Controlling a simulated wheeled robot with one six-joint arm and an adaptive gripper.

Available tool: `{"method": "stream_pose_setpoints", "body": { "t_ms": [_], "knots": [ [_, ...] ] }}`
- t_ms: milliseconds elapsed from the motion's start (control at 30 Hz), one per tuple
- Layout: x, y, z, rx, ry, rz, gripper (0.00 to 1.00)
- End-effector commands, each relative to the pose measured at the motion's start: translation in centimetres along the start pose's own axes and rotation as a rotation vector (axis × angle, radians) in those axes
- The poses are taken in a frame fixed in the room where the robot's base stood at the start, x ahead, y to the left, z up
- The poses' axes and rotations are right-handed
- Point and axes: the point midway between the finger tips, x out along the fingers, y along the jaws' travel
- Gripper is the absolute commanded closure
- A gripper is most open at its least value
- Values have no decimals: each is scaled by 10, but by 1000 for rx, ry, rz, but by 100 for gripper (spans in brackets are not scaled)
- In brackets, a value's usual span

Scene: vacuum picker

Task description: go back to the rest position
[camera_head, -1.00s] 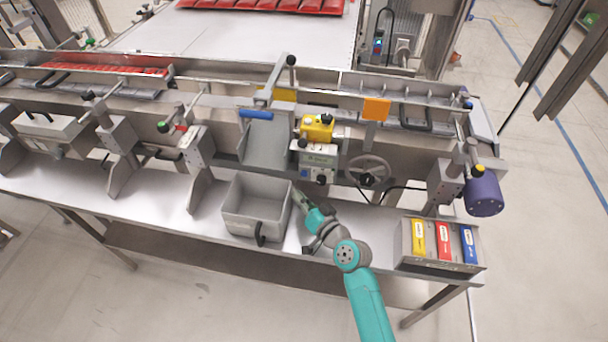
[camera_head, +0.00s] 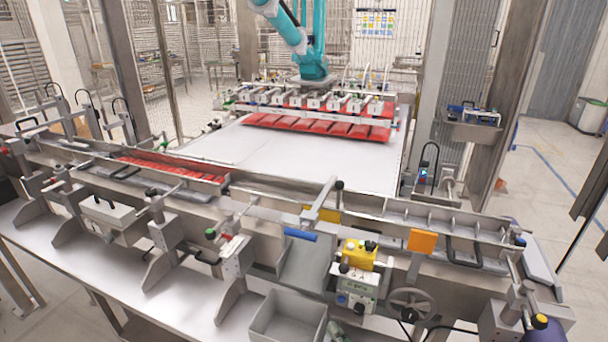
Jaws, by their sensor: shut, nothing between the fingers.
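My gripper (camera_head: 336,331) shows only as a small grey-green piece at the bottom edge of the head view. It is just right of the grey bin (camera_head: 262,333), and the rest of my arm is out of the picture. The fingers are shut with nothing between them. The bin stands on the steel bench in front of the conveyor, and its inside looks empty where I can see it.
The conveyor line (camera_head: 130,178) with clamps and brackets crosses the view. A yellow-topped control box (camera_head: 358,285) and a handwheel (camera_head: 413,304) stand right of the bin. Behind, a teal picker arm (camera_head: 280,28) hangs over red packs (camera_head: 318,126) on a white belt.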

Motion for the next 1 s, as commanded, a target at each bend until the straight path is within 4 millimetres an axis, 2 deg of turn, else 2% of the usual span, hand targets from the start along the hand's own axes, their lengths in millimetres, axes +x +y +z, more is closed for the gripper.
{"method": "stream_pose_setpoints", "body": {
  "t_ms": [167,300,500,733,1000],
  "knots": [
    [-38,14,26,-22,-2,59,100],
    [-88,25,52,-62,3,130,100],
    [-163,32,78,-129,10,220,100],
    [-248,25,93,-218,14,301,100],
    [-341,0,91,-333,14,364,100]
  ]
}}
